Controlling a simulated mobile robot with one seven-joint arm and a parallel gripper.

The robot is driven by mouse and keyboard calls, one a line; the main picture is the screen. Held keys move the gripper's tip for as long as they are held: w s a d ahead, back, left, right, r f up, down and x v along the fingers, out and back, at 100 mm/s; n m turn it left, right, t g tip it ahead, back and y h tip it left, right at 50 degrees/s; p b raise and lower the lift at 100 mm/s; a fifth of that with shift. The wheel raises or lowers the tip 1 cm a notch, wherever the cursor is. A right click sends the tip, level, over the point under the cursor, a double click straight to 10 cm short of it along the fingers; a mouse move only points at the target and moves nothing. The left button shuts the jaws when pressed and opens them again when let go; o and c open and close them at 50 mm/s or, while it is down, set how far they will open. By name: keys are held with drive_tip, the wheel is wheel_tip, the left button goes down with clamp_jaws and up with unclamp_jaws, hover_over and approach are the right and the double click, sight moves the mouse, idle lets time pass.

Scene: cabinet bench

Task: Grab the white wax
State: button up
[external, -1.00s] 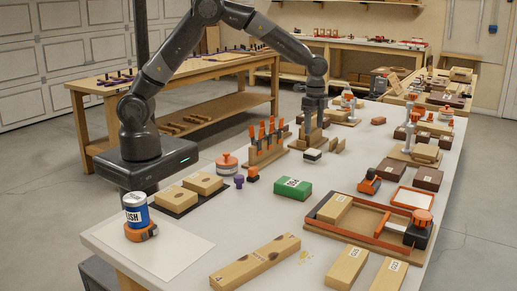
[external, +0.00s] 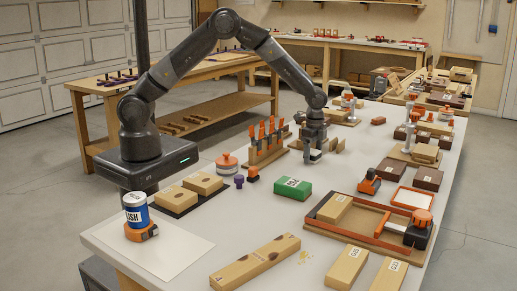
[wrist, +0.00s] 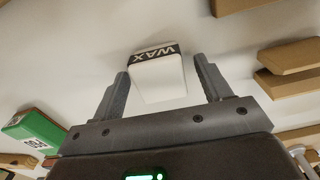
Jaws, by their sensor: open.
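The white wax (wrist: 160,80) is a small white block with a black band lettered WAX. In the wrist view it lies between the two fingers of my gripper (wrist: 161,67), with a gap on each side. The fingers are open and do not appear closed on it. In the external view my gripper (external: 312,154) is low over the bench, fingers down, and mostly hides the wax. I cannot tell its exact height above the bench top.
A green box (external: 292,188) lies in front of my gripper, also at left in the wrist view (wrist: 34,128). A rack of orange-handled tools (external: 267,142) stands to the left. Wooden blocks (external: 338,145) are close on the right. Bare bench lies to the right of the green box.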

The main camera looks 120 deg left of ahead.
drive_tip(key=shift+f, duration=0.1)
drive_tip(key=shift+c, duration=0.3)
drive_tip(key=c, duration=1)
drive_tip(key=shift+c, duration=0.2)
